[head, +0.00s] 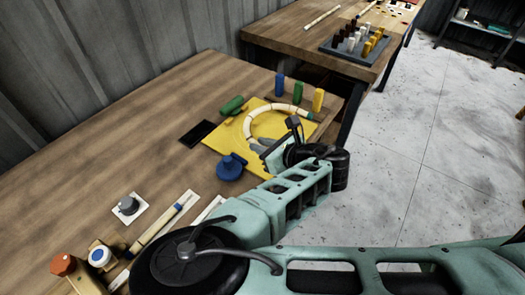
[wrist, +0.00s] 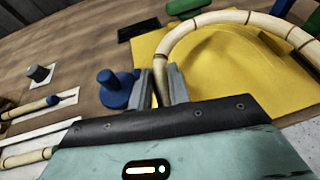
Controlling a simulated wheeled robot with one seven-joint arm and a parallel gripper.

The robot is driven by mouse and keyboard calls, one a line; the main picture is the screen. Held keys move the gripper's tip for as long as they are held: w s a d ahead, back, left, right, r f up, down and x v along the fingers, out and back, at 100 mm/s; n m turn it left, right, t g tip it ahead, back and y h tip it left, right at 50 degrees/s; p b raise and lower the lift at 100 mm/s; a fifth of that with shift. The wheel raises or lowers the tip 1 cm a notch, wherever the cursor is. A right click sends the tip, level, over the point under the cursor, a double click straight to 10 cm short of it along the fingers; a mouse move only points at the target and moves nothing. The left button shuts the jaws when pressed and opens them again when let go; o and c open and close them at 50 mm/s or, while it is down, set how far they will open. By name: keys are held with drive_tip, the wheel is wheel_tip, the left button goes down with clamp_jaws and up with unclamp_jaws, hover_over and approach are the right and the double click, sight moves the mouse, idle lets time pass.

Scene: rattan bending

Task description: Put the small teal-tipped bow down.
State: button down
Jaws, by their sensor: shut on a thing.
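The bow is a pale, curved rattan cane (head: 262,109) with dark bands. Its teal tip (head: 309,115) is at the right end of the arc in the head view. My gripper (head: 266,147) is shut on the bow near its other end. In the wrist view the cane (wrist: 185,35) rises from between my two grey fingers (wrist: 161,84) and curves off to the right. The bow is over the yellow board (head: 226,142); I cannot tell whether it touches it. The held end is mostly hidden by the fingers.
A blue knobbed piece (head: 230,168) stands beside the board, near my gripper. A green block (head: 232,105), a blue post (head: 279,84) and a yellow block (head: 318,100) stand around it. A black plate (head: 196,133) lies left.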

drive_tip(key=shift+f, duration=2.1)
drive_tip(key=c, duration=1.6)
unclamp_jaws()
